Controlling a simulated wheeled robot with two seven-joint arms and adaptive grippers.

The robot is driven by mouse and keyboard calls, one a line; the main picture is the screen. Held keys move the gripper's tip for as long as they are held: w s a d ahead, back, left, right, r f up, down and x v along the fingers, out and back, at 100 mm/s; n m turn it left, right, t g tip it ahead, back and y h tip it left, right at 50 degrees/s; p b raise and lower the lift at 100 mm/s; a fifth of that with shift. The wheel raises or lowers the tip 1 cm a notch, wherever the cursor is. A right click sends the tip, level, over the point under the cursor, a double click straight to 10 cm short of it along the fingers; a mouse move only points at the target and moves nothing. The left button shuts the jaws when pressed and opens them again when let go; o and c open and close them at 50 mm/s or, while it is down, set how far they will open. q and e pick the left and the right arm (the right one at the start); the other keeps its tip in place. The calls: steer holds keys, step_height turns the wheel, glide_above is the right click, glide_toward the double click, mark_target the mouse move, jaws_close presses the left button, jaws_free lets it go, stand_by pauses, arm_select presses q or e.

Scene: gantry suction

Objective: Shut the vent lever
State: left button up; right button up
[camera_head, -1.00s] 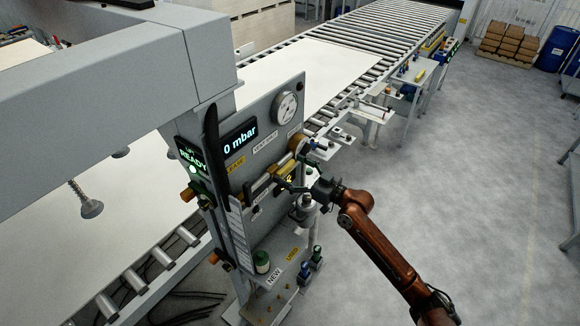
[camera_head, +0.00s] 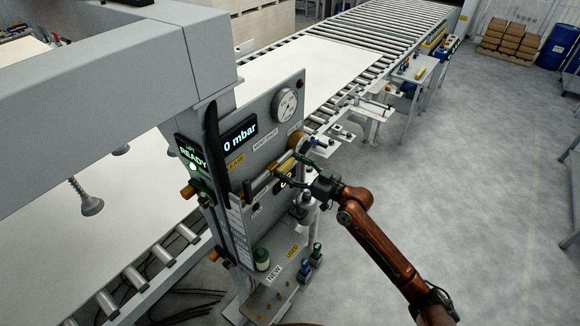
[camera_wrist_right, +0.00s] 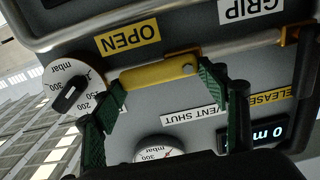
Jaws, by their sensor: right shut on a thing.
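The vent lever, a yellow bar, shows in the head view (camera_head: 284,170) on the front of the grey control panel (camera_head: 262,112). In the right wrist view the lever (camera_wrist_right: 160,75) lies nearly level between the green finger pads, just below the yellow OPEN label (camera_wrist_right: 128,37). The white VENT SHUT label (camera_wrist_right: 192,117) is lower in that view and appears upside down. My right gripper (camera_head: 287,169) is shut on the lever; it also shows in the right wrist view (camera_wrist_right: 163,95). Part of the panel behind the fingers is hidden. My left gripper is not in view.
A round gauge (camera_head: 287,105) and a 0 mbar display (camera_head: 240,134) sit on the panel. A black dial (camera_wrist_right: 69,92) is close to the fingers. A small shelf (camera_head: 290,285) with fittings stands below. The floor at right (camera_head: 480,170) is clear.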

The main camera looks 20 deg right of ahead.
steer(key=c, duration=0.3)
steer(key=n+b, duration=0.3)
steer(key=shift+s+a+r, duration=0.1)
steer(key=shift+r, duration=0.15)
steer(key=a+n+b, duration=0.1)
steer(key=n, duration=0.4)
steer(key=s+a+r+n+b, duration=0.1)
steer(key=n+b, duration=0.1)
steer(key=n, duration=0.3)
steer(key=s+a+r+n+b, duration=0.1)
steer(key=n+b, duration=0.1)
steer(key=n, duration=0.3)
steer(key=shift+s, duration=0.2)
stand_by(0.4)
